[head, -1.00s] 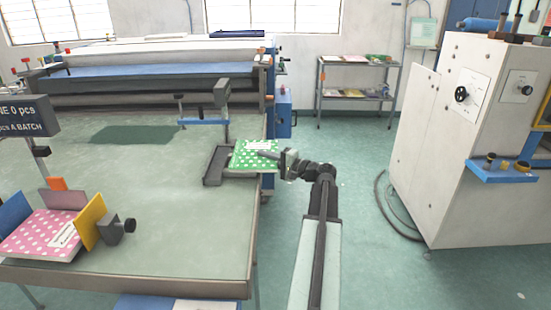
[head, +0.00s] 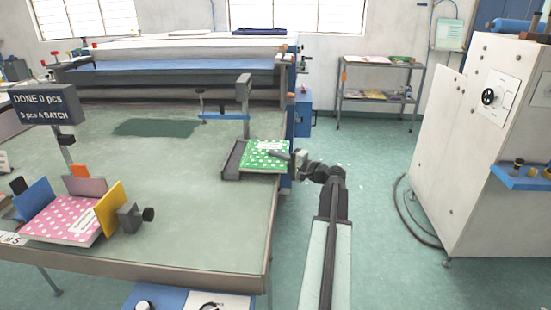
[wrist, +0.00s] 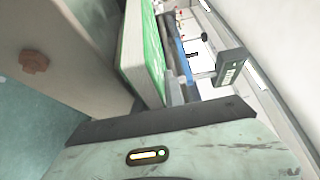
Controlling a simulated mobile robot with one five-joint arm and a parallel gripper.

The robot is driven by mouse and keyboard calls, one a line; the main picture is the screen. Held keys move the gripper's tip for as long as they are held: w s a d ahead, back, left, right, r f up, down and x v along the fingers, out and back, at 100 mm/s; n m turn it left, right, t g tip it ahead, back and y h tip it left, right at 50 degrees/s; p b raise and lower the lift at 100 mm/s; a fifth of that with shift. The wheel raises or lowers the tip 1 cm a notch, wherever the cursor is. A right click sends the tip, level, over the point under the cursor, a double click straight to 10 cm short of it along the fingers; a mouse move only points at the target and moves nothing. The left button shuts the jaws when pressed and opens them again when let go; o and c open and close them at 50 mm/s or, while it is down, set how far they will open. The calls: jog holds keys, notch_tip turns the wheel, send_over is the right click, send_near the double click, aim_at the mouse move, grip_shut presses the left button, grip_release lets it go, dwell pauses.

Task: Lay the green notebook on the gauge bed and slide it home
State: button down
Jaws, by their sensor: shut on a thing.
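The green notebook (head: 262,162) with white dots and a pale label lies flat over the gauge bed, at the right edge of the table. The dark grey gauge bed (head: 231,163) shows along the notebook's left side; the rest of it is mostly covered. The notebook's left edge is at or very near the bed's raised side; I cannot tell if they touch. My gripper (head: 292,156) comes from the right and is shut on the notebook's right edge. In the wrist view the notebook (wrist: 150,50) shows edge-on, with its green cover and pale page block.
A grey post with a blue bar (head: 226,115) stands just behind the gauge bed. A pink dotted notebook (head: 62,220) lies among coloured plates at the front left. The table middle (head: 170,190) is clear.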

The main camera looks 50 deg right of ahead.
jog(key=shift+f+b, duration=0.3)
jog(key=c, duration=1.3)
grip_release()
jog(key=shift+s, duration=0.1)
jog(key=shift+f, duration=0.25)
jog(key=s+d, duration=0.4)
jog(key=s, duration=0.1)
jog(key=s+d, duration=0.2)
jog(key=shift+s+d+r, duration=0.1)
jog(key=shift+s+d, duration=0.05)
jog(key=shift+s, duration=0.2)
